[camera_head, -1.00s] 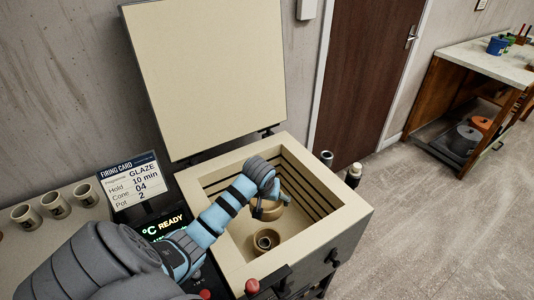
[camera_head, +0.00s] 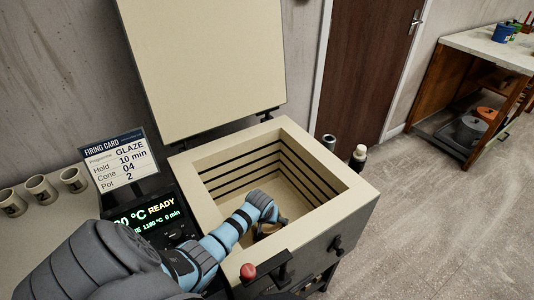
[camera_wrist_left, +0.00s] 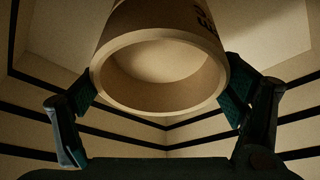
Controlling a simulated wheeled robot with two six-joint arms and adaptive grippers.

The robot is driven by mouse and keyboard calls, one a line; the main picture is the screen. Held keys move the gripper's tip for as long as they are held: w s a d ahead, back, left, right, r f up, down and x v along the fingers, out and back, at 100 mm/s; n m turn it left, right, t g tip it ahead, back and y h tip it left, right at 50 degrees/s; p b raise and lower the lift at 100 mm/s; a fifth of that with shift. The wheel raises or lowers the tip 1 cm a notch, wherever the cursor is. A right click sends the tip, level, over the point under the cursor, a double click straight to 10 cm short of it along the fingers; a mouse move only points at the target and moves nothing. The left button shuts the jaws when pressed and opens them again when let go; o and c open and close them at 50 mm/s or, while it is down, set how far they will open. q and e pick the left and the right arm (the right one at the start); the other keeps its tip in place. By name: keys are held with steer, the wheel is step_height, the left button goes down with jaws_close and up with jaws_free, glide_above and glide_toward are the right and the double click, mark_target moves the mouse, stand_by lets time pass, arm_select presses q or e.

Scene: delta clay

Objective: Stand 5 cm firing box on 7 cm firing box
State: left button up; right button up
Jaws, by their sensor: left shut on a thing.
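My left gripper (camera_head: 266,218) is low inside the open kiln (camera_head: 352,188), towards its front wall. It is shut on a tan round firing box (camera_wrist_left: 165,102), which sits between the two finger pads in the left wrist view. The box's round rim and hollow inside face this camera, and dark print shows on its outer wall. I cannot tell whether it is the 5 cm or the 7 cm box. In the head view only a small tan part shows below my gripper. A second firing box is not visible; my arm may hide it. My right gripper is not in view.
The kiln lid (camera_head: 205,65) stands open at the back. Dark grooves line the kiln walls, and the back of the chamber looks clear. A firing card (camera_head: 118,160) and lit control panel (camera_head: 150,220) stand left. Several mugs (camera_head: 42,188) sit on the left shelf.

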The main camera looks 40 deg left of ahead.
arm_select(q)
steer(key=shift+f, duration=0.1)
steer(key=o, duration=1.1)
steer(key=shift+s+r, duration=0.1)
steer(key=shift+r, duration=0.35)
steer(key=p+v, duration=0.6)
steer(key=v, duration=0.5)
steer(key=shift+s+r, duration=0.15)
steer(key=shift+r, duration=0.05)
steer(key=shift+f, duration=0.1)
